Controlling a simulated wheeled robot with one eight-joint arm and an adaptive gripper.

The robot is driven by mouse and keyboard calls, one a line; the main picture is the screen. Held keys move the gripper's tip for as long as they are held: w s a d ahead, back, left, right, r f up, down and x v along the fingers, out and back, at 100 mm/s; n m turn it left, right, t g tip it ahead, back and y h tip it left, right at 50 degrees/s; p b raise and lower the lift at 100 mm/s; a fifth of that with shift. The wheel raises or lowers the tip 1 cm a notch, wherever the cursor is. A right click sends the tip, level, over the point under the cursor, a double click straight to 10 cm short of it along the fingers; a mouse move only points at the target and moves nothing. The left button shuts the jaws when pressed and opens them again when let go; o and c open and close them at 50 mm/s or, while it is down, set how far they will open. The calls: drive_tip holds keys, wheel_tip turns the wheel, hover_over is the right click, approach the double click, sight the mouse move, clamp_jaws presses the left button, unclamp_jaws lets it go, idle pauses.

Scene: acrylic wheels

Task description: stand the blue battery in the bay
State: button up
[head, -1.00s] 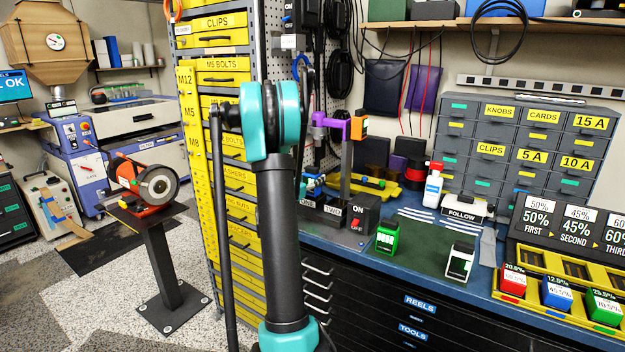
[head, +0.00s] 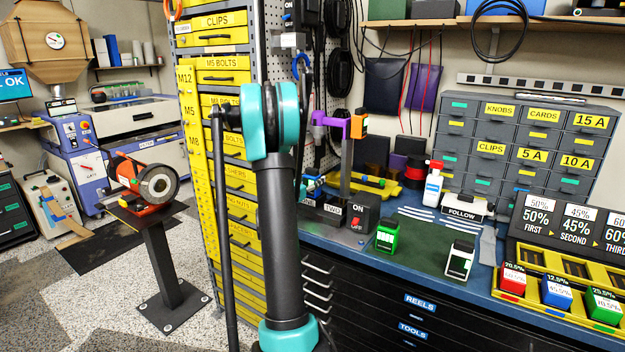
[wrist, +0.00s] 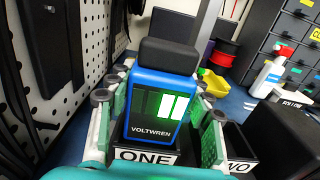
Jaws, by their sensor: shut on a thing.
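The blue battery (wrist: 150,130), marked VOLTWREN, with a dark top and a green-and-white charge display, is upright in the wrist view. My gripper (wrist: 158,103) is shut on it, with green-padded fingers at its left and right sides. The bay marked ONE (wrist: 146,156) is right at the battery's lower end. The label borders the battery's bottom, so I cannot tell whether its base rests on the bay floor. A bay marked TWO (wrist: 238,165) is beside it on the right; it also shows in the head view (head: 333,210).
A switch box marked ON/OFF (head: 358,218) stands right of the bays. A green battery (head: 387,236) and a white-and-black one (head: 460,260) stand on the dark mat. A pegboard (wrist: 55,65) rises close on the left. A spray bottle (head: 433,184) stands behind.

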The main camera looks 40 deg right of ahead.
drive_tip(key=shift+f, duration=1.3)
idle(1.7)
drive_tip(key=o, duration=1.7)
drive_tip(key=shift+a, duration=0.15)
drive_tip(key=v, duration=1.1)
drive_tip(key=shift+s+a, duration=0.2)
drive_tip(key=shift+a, duration=0.15)
